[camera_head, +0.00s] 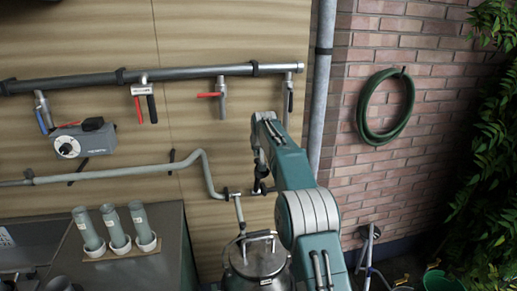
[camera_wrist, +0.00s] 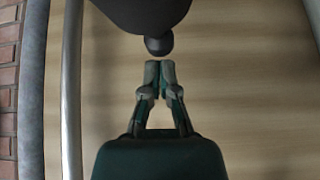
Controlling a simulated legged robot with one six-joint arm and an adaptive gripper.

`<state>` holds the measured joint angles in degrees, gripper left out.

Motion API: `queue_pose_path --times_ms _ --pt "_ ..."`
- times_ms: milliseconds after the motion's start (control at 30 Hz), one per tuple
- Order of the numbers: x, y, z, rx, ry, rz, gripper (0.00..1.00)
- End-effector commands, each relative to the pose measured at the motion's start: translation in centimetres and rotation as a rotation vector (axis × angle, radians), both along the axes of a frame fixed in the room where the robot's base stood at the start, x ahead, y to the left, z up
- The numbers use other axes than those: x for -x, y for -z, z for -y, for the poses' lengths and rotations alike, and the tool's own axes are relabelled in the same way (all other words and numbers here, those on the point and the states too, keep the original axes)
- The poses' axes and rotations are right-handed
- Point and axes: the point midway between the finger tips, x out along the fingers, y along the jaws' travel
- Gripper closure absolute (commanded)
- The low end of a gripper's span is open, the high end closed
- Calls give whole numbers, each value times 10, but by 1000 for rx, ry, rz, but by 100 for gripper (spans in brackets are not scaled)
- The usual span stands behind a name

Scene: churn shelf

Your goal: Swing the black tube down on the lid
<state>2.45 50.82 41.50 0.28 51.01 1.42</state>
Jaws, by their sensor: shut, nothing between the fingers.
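The metal churn with its lid (camera_head: 258,256) stands at the bottom centre in the camera_head view, partly cut off by the frame. My gripper (camera_head: 257,190) hangs above and behind the lid, close to the wall. In the camera_wrist view its fingertips (camera_wrist: 159,64) are together and hold nothing. A dark rounded body with a small black knob-like end (camera_wrist: 158,45) is just beyond the fingertips; I cannot tell whether it is the black tube or whether they touch. A thin upright tube (camera_head: 239,211) runs down toward the lid beside my gripper.
A bent grey pipe (camera_head: 130,172) and a valve rail (camera_head: 190,73) run along the wall. A downpipe (camera_head: 321,85) stands right of my arm. A green hose (camera_head: 362,112) hangs on the brick wall.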

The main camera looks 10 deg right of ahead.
Motion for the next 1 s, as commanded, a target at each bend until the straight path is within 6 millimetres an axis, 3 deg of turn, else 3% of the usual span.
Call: queue_pose_path --times_ms 200,1000 --pt "-9 11 0 0 0 1 100" --pt "-7 14 0 -1 -1 44 100"
